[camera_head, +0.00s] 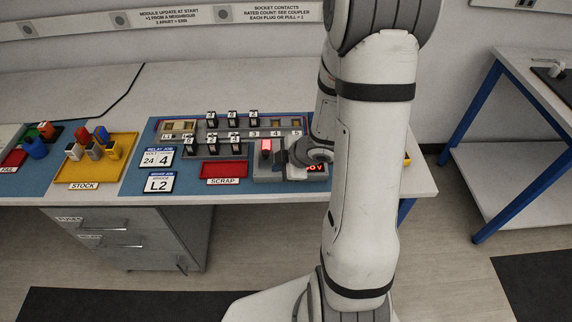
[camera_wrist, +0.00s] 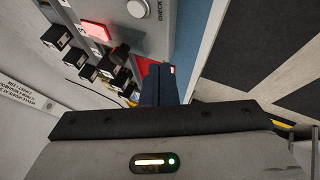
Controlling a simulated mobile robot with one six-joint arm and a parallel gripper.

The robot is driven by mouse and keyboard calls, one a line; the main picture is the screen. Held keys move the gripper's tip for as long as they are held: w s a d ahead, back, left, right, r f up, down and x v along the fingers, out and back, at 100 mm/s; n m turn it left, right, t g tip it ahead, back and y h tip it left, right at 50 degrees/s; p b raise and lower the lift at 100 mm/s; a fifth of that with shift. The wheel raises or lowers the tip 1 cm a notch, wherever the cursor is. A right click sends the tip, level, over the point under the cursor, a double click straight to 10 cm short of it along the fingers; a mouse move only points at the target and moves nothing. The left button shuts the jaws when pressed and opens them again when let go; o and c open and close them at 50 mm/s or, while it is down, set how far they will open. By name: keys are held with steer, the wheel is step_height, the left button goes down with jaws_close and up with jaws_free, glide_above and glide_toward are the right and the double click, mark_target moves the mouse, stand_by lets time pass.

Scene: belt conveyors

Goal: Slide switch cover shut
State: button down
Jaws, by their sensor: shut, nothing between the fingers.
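The grey control box (camera_head: 264,174) stands at the right end of the blue mat, with a red-lit switch area (camera_head: 266,146) and a red digit display (camera_head: 316,168). I cannot clearly make out the sliding cover. In the head view my wrist and arm hide part of the box.
A red scrap tray (camera_head: 224,169) lies left of the box. Racks of black modules (camera_head: 211,147) stand behind it. A yellow stock tray (camera_head: 112,171) and small label cards (camera_head: 159,184) are further left. The table's front edge is close.

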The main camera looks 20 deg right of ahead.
mark_target(264, 161)
steer(key=shift+x, duration=1.2)
steer(key=shift+w+d+r+p, duration=0.1)
steer(key=shift+w+p, duration=0.15)
steer(key=shift+w, duration=0.35)
steer(key=shift+w+d+r+p, duration=0.1)
steer(key=shift+w+p, duration=0.1)
steer(key=shift+w, duration=1.15)
